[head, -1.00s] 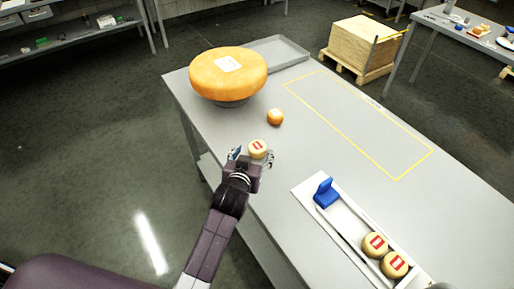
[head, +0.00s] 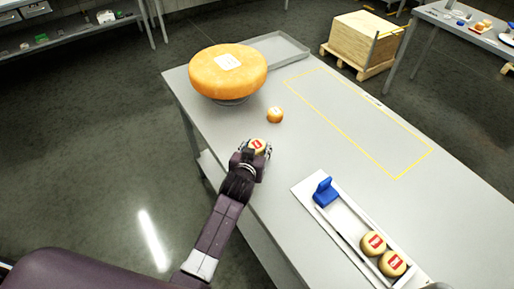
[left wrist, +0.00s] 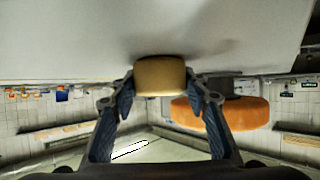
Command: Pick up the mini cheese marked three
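A pale mini cheese with a red label (head: 258,146) stands at the near left edge of the table. The mark on its label is too small to read. My left gripper (head: 256,147) has its fingers on both sides of this cheese. In the left wrist view the cheese (left wrist: 160,76) sits between the fingertips, which appear to press on its sides, and it looks still at the table surface. Two similar red-labelled mini cheeses (head: 373,243) (head: 392,263) lie in a white tray (head: 309,190). A small orange mini cheese (head: 275,115) stands farther back. My right gripper is not visible.
A large orange cheese wheel (head: 228,74) sits on a dark stand (head: 232,101) at the back left, near a grey metal tray (head: 283,50). A blue block (head: 325,191) stands at the white tray's far end. A yellow-outlined area (head: 355,115) on the table is empty.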

